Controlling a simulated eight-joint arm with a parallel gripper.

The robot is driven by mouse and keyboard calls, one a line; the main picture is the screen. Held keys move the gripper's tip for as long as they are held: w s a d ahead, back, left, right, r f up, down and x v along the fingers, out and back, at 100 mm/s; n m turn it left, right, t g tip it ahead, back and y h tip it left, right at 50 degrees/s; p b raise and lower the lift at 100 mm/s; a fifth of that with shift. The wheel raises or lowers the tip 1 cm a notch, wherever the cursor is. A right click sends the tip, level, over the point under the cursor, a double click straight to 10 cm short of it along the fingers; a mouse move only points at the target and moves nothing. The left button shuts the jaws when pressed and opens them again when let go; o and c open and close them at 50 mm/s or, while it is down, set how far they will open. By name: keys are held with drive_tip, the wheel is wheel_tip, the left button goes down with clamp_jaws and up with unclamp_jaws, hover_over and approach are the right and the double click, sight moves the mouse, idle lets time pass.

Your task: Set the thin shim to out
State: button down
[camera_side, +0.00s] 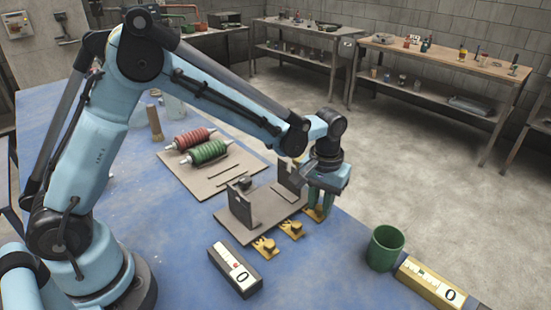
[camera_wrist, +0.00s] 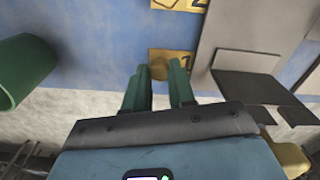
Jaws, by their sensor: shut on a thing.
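Three small yellow plates with brass knobs line the front edge of a grey bracket stand (camera_side: 232,232): a near one (camera_side: 265,247), a middle one (camera_side: 291,230) and a far one (camera_side: 317,214). I cannot tell from their marks which is the thin shim. My gripper (camera_side: 319,203) points down over the far plate, its green fingers shut on that plate's knob. In the wrist view the gripper (camera_wrist: 158,68) has the brass knob (camera_wrist: 158,70) between its fingertips. The far plate (camera_wrist: 184,58) carries a dark numeral, partly hidden. Another plate (camera_wrist: 180,4) shows at the top edge.
A green cup (camera_side: 384,248) and a yellow box with a 0 (camera_side: 430,282) stand to the right. A black-sided box with a 0 (camera_side: 236,270) lies in front. Red (camera_side: 190,139) and green (camera_side: 208,152) ribbed rollers lie on a board behind. The table's edge is close.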

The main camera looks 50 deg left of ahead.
drive_tip(key=shift+d, duration=2.55)
drive_tip(key=c, duration=0.9)
unclamp_jaws()
drive_tip(key=shift+c, duration=0.2)
wheel_tip(320, 180, up, 12)
